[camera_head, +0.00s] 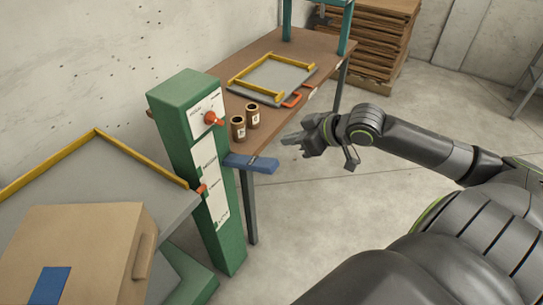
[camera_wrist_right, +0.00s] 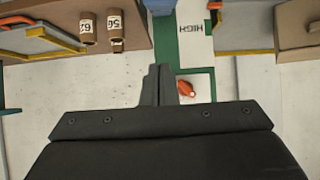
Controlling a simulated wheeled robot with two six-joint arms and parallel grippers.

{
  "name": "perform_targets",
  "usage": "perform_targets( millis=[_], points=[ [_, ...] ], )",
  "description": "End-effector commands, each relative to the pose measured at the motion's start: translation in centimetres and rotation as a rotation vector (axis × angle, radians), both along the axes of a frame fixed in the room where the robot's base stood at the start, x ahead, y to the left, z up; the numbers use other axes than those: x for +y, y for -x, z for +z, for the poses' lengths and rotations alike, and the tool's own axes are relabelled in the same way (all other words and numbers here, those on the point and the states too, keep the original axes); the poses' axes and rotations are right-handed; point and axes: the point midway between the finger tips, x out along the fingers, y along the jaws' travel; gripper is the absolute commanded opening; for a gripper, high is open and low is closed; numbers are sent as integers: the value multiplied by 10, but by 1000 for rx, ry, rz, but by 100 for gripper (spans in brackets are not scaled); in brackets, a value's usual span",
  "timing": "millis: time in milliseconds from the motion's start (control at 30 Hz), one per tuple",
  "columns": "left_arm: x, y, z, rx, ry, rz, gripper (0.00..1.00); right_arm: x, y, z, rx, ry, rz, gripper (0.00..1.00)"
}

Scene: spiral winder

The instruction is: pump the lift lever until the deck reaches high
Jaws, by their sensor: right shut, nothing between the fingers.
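The green lift column (camera_head: 180,110) stands left of centre with an orange knob (camera_head: 210,118) near its top. A blue bar (camera_head: 252,163), apparently the lift lever, sticks out to its right. A white scale runs down its face; an orange pointer (camera_head: 201,189) sits at its edge. In the right wrist view the pointer (camera_wrist_right: 215,5) is just below the HIGH label (camera_wrist_right: 197,28). The grey deck (camera_head: 170,207) with yellow rails is at left. My right gripper (camera_head: 290,139) is shut and empty, right of the bar and apart from it. My left gripper is out of view.
A cardboard box (camera_head: 80,250) with a blue patch rests on the deck. Behind the column, a brown bench (camera_head: 275,45) holds a grey tray (camera_head: 270,83) with yellow rails and two brown cans (camera_head: 246,122). Stacked wood (camera_head: 372,40) is farther back.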

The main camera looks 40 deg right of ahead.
Motion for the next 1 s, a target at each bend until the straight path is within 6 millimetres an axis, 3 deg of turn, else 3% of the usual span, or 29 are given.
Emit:
perform_targets(
  millis=[767, 1000],
  points=[
    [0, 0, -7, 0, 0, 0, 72, 30, -66, -52, 2, -7, 3, 0],
    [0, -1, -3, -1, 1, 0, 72, 24, -54, -82, 4, -2, 3, 0]
  ],
)
